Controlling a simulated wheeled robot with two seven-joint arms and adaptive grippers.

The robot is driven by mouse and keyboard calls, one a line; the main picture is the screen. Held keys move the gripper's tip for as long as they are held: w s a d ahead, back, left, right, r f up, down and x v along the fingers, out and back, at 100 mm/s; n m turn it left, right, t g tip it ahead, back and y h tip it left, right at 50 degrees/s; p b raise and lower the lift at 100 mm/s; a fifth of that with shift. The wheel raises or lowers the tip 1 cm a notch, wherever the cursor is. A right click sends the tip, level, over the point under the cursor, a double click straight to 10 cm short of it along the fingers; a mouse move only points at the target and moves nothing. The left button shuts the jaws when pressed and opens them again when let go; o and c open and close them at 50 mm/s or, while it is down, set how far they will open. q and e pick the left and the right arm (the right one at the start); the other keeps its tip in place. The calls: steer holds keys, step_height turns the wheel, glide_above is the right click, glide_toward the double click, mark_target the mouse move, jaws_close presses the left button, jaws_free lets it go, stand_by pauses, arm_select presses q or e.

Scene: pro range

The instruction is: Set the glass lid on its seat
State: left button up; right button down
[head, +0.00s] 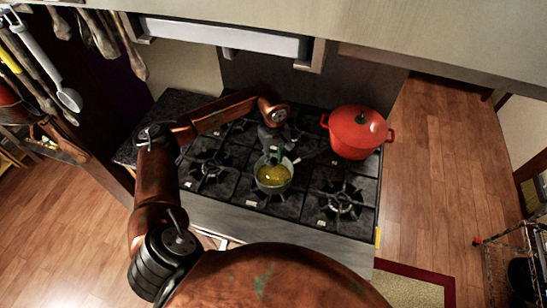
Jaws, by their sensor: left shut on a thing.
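A small grey saucepan (272,189) with yellow contents stands on the stove, its handle running to the upper right. My left gripper (275,158) is over the far side of the pan's mouth, pointing down. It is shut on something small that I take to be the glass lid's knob. The clear lid itself is hard to make out against the pan and the yellow contents. I cannot tell whether it touches the rim. My right gripper is out of view.
A red lidded pot (356,132) stands at the stove's back right, close to the pan's handle. The black stove (228,188) has bare burners left and front right. A range hood (225,36) overhangs the back. Utensils (50,70) hang at the upper left.

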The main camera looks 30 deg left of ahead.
mark_target(274, 161)
arm_select(q)
steer(key=shift+f+b, duration=0.2)
steer(key=shift+b, duration=0.1)
steer(key=o, duration=0.8)
steer(key=shift+o, duration=0.2)
steer(key=shift+r, duration=0.1)
steer(key=shift+r+p, duration=0.9)
steer(key=shift+r, duration=1.5)
